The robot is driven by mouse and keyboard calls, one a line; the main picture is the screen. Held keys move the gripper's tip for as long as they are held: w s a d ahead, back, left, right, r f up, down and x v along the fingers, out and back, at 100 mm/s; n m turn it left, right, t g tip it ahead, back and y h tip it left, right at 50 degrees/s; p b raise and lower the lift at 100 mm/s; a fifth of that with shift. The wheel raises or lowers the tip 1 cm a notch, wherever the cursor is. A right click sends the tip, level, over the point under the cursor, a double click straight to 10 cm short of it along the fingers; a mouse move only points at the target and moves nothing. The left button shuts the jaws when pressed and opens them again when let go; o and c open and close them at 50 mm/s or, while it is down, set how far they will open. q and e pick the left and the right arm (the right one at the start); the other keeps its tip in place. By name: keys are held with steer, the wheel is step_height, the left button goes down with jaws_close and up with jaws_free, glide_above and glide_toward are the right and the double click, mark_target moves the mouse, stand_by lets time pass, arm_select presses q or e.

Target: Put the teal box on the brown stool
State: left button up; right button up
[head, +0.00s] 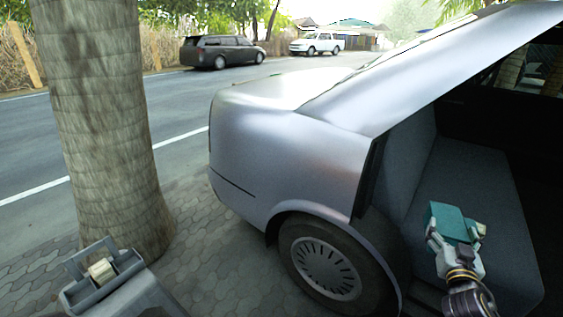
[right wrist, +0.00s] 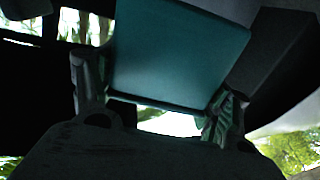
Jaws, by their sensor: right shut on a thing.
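The teal box (head: 450,221) is held in my right gripper (head: 456,237) at the lower right of the head view, in front of the grey car seat. In the right wrist view the teal box (right wrist: 176,55) fills the upper middle, between the two fingers of the right gripper (right wrist: 157,102), one at each side. The gripper is shut on it. The box looks slightly tilted in both views. I see no brown stool in either view. My left gripper is not in view.
A silver car (head: 290,150) with an open side stands close by; its grey seat (head: 470,180) is behind the box. A tree trunk (head: 100,120) stands at left. A grey frame with a cream roller (head: 102,270) is at lower left. Paving between is clear.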

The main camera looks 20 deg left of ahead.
steer(key=s+f, duration=0.3)
steer(key=f, duration=0.4)
steer(key=s+f, duration=0.3)
steer(key=f, duration=0.3)
steer(key=shift+s+d+f, duration=0.25)
steer(key=shift+s+f, duration=0.05)
steer(key=shift+f, duration=0.1)
steer(key=shift+f, duration=0.1)
steer(key=shift+s, duration=0.1)
